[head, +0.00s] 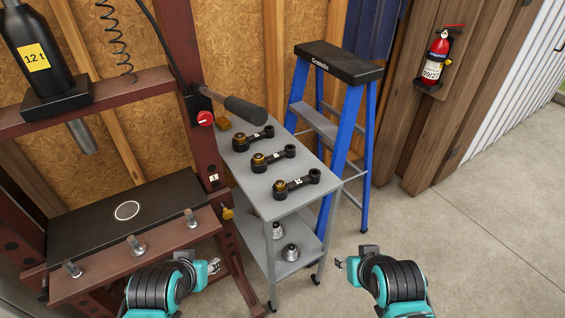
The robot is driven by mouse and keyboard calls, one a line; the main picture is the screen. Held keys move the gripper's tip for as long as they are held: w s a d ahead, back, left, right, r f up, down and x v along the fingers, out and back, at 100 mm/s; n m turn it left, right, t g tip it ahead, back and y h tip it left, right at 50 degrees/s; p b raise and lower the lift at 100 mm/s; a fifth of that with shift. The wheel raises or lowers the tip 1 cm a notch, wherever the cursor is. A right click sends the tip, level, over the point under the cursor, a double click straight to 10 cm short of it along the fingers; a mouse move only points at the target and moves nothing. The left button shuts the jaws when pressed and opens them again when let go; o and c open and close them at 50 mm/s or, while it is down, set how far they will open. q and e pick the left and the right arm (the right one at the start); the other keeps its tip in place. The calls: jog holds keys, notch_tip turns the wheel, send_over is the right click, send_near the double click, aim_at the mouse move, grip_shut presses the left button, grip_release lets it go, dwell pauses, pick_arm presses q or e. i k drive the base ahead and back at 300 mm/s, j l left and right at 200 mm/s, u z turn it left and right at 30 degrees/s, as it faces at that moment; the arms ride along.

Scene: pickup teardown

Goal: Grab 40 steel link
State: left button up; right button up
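Three dark steel links (296,182) (273,157) (253,138) lie in a row on the top shelf of a grey cart (295,208). Each has a brass-coloured bushing at its larger left end. I cannot read any "40" marking on them. My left gripper (215,267) is in front of the press, left of the cart and apart from the links. My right gripper (340,263) is right of the cart's front corner, also apart from the links. Both gripper tips are small in view, and their opening is unclear.
A red-brown press with a black cylinder (38,52) and black plate (128,211) stands left. Metal parts (290,252) sit on the lower shelf. A blue ladder (346,125) stands behind; the right floor is clear.

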aim_at(290, 152)
jog(key=i+l+u, duration=0.25)
jog(key=l+u, duration=0.25)
jog(key=l, duration=0.2)
jog(key=i+l+u, duration=0.1)
jog(key=l+u, duration=0.15)
jog(key=l, duration=0.15)
jog(key=l+u, duration=0.25)
jog(key=l, duration=0.15)
jog(key=i, duration=0.05)
